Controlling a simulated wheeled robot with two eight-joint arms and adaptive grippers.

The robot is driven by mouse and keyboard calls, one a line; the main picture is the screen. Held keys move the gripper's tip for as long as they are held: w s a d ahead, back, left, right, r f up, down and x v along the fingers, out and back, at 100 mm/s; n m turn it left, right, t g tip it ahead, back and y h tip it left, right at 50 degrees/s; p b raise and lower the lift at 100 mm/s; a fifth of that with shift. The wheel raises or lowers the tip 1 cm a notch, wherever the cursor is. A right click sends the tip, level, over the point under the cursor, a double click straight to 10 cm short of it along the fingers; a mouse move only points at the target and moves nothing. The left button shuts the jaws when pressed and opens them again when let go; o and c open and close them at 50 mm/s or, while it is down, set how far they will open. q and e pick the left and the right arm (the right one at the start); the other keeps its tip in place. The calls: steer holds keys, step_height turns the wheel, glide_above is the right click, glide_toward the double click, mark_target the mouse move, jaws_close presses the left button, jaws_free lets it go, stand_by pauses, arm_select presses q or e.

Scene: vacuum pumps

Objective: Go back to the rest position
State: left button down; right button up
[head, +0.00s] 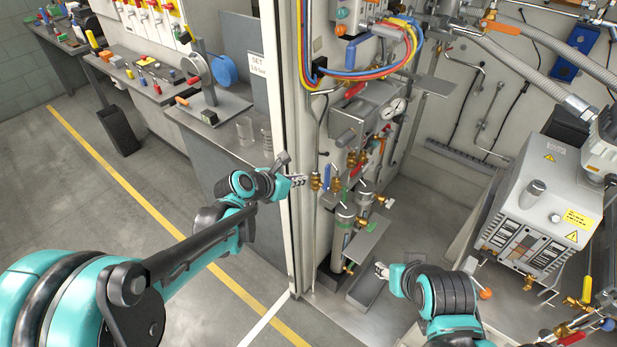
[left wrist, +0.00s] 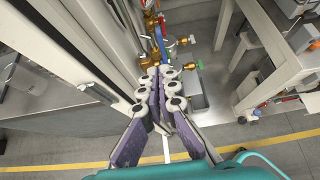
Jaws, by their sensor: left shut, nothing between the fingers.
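My left gripper (head: 298,181) is at the middle of the head view, in front of the white frame post (head: 281,120) and beside the brass valves (head: 316,182). In the left wrist view my left gripper (left wrist: 160,82) has its fingers together, with nothing between them. The brass fittings and a blue lever (left wrist: 161,42) show just beyond its tips; I cannot tell whether they touch. My right gripper (head: 380,270) is low at centre right, above the floor near a grey metal block (head: 366,288). Its fingers are too small to tell open from shut.
A grey vacuum pump (head: 535,215) with a yellow label stands at the right. Coloured hoses (head: 372,72) hang on the panel at the top. A workbench (head: 210,125) with tools and glass cylinders stands at the upper left.

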arm_select(q)
steer(key=s+a+f+m+g+y+b, duration=0.1)
steer(key=s+a+m+y, duration=0.2)
steer(key=s+m, duration=1)
steer(key=s+a+f+m+g+y+b, duration=0.1)
steer(key=s+a+f+m+y+b, duration=0.1)
steer(key=s+a+m, duration=0.8)
steer(key=s+m+y, duration=0.1)
steer(key=s+m, duration=0.2)
steer(key=m, duration=0.2)
steer(key=shift+s+a+f+m+y, duration=0.2)
steer(key=shift+m+y, duration=0.1)
steer(key=shift+m, duration=0.1)
arm_select(e)
steer(key=f, duration=0.2)
steer(key=shift+s+f, duration=0.2)
steer(key=shift+f, duration=0.2)
